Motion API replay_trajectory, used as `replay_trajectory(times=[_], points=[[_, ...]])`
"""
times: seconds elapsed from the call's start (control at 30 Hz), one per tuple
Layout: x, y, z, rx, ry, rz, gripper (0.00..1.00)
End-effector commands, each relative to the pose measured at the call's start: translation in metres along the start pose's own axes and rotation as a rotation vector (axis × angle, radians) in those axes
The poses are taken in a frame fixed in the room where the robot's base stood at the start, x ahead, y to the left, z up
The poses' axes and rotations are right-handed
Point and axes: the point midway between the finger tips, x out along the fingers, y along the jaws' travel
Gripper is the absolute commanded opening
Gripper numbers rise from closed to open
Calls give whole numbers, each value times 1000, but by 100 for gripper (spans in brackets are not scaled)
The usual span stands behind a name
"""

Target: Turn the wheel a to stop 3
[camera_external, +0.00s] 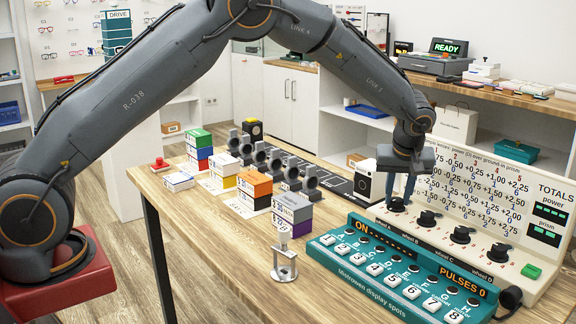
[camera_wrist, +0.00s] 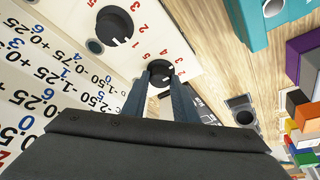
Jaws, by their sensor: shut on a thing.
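Wheel a (camera_external: 397,205) is the leftmost black knob on the sloped cream panel (camera_external: 440,190). My gripper (camera_external: 400,194) points down at it, with its fingers around it. In the wrist view, wheel a (camera_wrist: 160,69) sits between the two fingertips of my gripper (camera_wrist: 161,82), which are shut on it. Red stop numbers 5, 4, 3 and 2 show around its far side. The fingers hide part of the dial, and I cannot tell surely which stop its pale mark faces.
A neighbouring black wheel (camera_wrist: 115,25) stands close by, and more wheels (camera_external: 461,235) follow to the right. A teal box (camera_external: 335,250) with numbered keys lies in front, reading ON and PULSES 0. Coloured boxes (camera_external: 255,184) and a small stand (camera_external: 284,262) are left on the table.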

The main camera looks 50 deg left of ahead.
Motion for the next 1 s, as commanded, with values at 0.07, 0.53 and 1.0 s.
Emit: replay_trajectory(times=[0.07, 0.53, 1.0], points=[[0, 0, 0, -8, 0, -3, 4], [0, 0, 0, -14, -1, -6, 34], [-8, 1, 0, -13, 1, -4, 45]])
